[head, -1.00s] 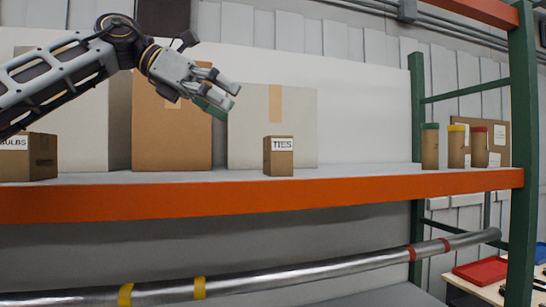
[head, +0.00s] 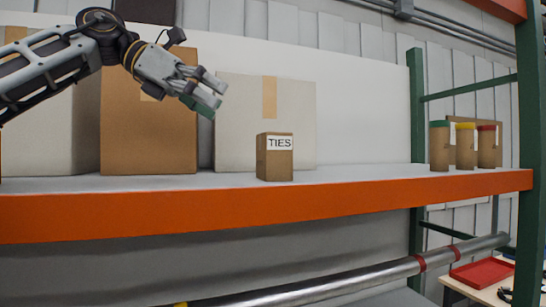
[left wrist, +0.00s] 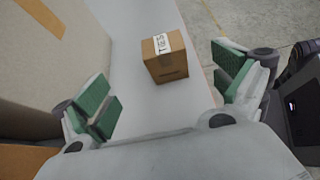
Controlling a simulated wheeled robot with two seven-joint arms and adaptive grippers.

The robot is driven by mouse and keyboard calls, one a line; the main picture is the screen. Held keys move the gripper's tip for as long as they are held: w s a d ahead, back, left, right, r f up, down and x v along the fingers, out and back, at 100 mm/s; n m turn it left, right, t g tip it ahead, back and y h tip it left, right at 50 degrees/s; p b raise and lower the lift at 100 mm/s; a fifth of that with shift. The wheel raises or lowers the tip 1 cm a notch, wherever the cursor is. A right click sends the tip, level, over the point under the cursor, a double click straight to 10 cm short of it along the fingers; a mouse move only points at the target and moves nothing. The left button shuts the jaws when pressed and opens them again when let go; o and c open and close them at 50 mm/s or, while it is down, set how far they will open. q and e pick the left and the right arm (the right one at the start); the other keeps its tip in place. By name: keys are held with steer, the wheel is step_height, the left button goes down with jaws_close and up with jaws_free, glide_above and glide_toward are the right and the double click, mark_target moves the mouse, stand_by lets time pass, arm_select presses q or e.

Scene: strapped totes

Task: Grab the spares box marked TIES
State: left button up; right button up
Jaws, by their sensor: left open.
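The TIES box (head: 274,164) is a small brown carton with a white label. It stands upright on the shelf (head: 350,178) near its front edge. In the left wrist view the TIES box (left wrist: 166,62) lies ahead, between the two finger sides but beyond them. My left gripper (head: 205,100) is open and empty, above and to the left of the box in the head view. Its green-padded fingers (left wrist: 165,95) are spread wide in the left wrist view and do not touch the box. My right gripper is in neither view.
Large cartons stand behind: a white one (head: 300,125) and a brown one (head: 150,135). Several capped tubes (head: 465,147) stand at the right, by the green rack post (head: 527,150). An orange beam (head: 300,205) edges the shelf.

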mark_target(273, 139)
arm_select(q)
steer(key=p+x, duration=0.1)
steer(key=x, duration=0.7)
steer(key=shift+d+f, duration=0.15)
steer(key=shift+d, duration=0.1)
steer(key=shift+w, duration=0.1)
steer(key=shift+s+p+x, duration=0.15)
steer(key=shift+p+x, duration=0.3)
steer(key=shift+x, duration=0.4)
steer(key=shift+s+p+x, duration=0.15)
steer(key=shift+p+x, duration=0.3)
steer(key=shift+x, duration=1.4)
steer(key=shift+f, duration=0.1)
steer(key=shift+c, duration=0.4)
